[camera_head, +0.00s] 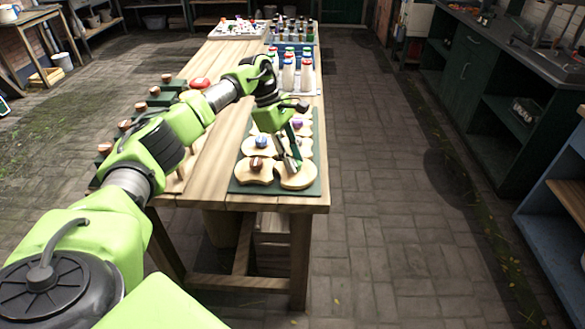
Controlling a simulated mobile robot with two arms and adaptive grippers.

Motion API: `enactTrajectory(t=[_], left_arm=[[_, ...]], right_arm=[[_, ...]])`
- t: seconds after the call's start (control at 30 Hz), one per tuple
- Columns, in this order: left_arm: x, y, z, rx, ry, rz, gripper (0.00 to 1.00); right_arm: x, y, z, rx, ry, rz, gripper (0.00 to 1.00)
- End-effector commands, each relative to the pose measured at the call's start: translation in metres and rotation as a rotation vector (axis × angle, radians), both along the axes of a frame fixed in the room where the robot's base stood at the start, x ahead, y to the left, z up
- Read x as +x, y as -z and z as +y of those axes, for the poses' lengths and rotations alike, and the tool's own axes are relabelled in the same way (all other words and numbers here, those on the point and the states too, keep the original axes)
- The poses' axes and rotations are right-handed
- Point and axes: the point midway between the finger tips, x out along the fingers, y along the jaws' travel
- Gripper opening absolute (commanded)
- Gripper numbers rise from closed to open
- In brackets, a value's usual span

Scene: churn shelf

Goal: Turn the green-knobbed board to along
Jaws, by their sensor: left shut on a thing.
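My left gripper (293,163) reaches down over the front right of a dark green mat (240,187) on the wooden table. It is shut at the middle of a pale, rounded wooden board (301,181), where the knob is hidden by the fingers. No green knob shows elsewhere on the mat, so I take this as the green-knobbed board. It lies on or just above the mat; I cannot tell which. To its left is a board with a brown knob (257,164). Behind are a blue-knobbed board (261,142) and a purple-knobbed board (297,124). My right gripper is not in view.
Bottles with coloured caps (306,77) stand behind the mat, with a blue crate (297,48) and a white tray (236,30) farther back. Pegs with brown tops (141,107) line the left side, near a red object (200,83). The table's front edge is close.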

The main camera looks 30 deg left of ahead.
Motion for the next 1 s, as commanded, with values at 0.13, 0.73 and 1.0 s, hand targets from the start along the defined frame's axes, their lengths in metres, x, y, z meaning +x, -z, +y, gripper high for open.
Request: enactTrajectory(t=[0.13, 0.73, 1.0], left_arm=[[0.002, 0.003, -0.001, 0.000, 0.120, -0.001, 0.04], [0.003, 0.000, 0.000, 0.002, 0.378, -0.001, 0.04], [0.002, 0.000, 0.000, 0.002, 0.388, -0.001, 0.04]], right_arm=[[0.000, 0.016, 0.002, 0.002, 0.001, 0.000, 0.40], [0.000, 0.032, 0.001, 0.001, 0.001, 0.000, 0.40], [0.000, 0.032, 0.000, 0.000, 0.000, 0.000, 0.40]])
